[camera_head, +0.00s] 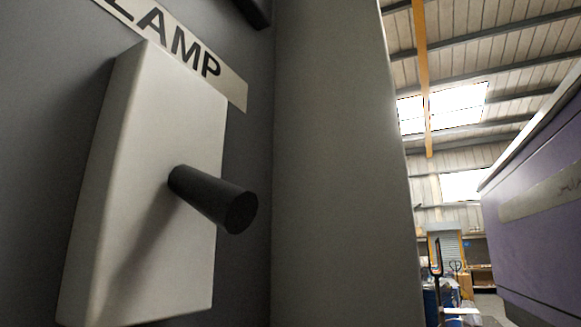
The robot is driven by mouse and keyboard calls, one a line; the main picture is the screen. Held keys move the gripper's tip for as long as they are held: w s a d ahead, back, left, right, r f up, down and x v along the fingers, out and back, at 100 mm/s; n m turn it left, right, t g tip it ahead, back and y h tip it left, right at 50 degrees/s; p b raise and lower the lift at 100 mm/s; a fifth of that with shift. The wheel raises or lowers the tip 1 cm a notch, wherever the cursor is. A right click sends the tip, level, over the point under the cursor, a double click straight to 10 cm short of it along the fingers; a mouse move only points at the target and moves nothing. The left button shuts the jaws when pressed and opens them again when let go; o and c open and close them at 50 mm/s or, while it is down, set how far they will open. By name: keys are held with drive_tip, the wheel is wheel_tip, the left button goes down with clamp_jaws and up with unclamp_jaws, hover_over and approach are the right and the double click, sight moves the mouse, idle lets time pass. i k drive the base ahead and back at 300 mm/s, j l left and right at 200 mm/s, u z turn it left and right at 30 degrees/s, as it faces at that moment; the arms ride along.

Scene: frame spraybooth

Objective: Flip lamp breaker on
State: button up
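The lamp breaker (150,180) fills the left of the head view, very close. It is a pale grey box fixed on a dark grey panel. A dark, round-ended lever (213,198) sticks out from the middle of its face, toward the right and slightly downward in the picture. I cannot tell from this whether the breaker is on or off. A cream label (185,45) reading "LAMP" sits above the box, its left end cut off by the frame. My gripper does not show in this view.
A grey upright edge (340,160) of the panel or cabinet stands right of the breaker. Beyond it is a hall with a beamed roof, and a purple body (540,220) at the far right. Open space shows between them.

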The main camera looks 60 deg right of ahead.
sight(232, 208)
drive_tip(key=i+l+u, duration=0.1)
drive_tip(key=l+u, duration=0.6)
drive_tip(key=l, duration=0.15)
drive_tip(key=k+l+u, duration=0.25)
drive_tip(key=l+u, duration=0.25)
drive_tip(key=l, duration=0.25)
drive_tip(key=k+l+u, duration=0.15)
drive_tip(key=l+u, duration=0.15)
drive_tip(key=k+l+u, duration=0.25)
drive_tip(key=i+l, duration=0.05)
drive_tip(key=l, duration=0.05)
